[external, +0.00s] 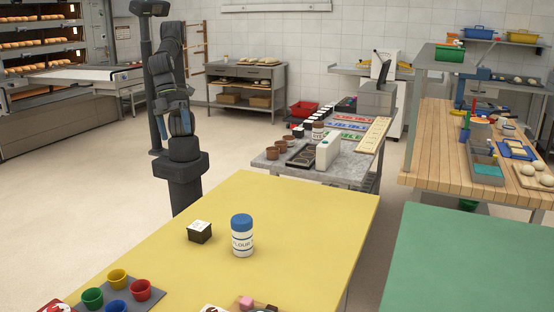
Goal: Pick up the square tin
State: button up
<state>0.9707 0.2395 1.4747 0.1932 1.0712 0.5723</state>
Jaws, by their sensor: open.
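A small square tin (200,231) with dark sides and a pale, marked top sits upright on the yellow table, left of the flour canister. My gripper (186,122) is behind the table, up by my folded arm, well apart from the tin. It is open, and nothing shows between its jaws. Its fingers are small and dark in this view.
A white flour canister (242,236) with a blue lid stands close to the tin's right. Several coloured cups (117,278) sit on a grey tray at the front left.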

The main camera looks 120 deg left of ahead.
jog(key=shift+c, duration=0.2)
jog(key=g+h, duration=0.2)
jog(key=g, duration=0.2)
send_near(200, 225)
jog(key=shift+n, duration=0.3)
jog(key=x, duration=0.3)
jog(key=a+x, duration=0.1)
jog(key=x, duration=0.1)
jog(key=shift+s+f, duration=0.15)
jog(key=shift+s, duration=0.1)
jog(key=shift+d+x, duration=0.25)
jog(key=shift+x, duration=1.2)
jog(key=shift+d+x, duration=0.2)
jog(key=shift+x, duration=1.2)
jog(key=shift+w, duration=0.1)
jog(key=shift+r, duration=0.25)
jog(key=c, duration=1.2)
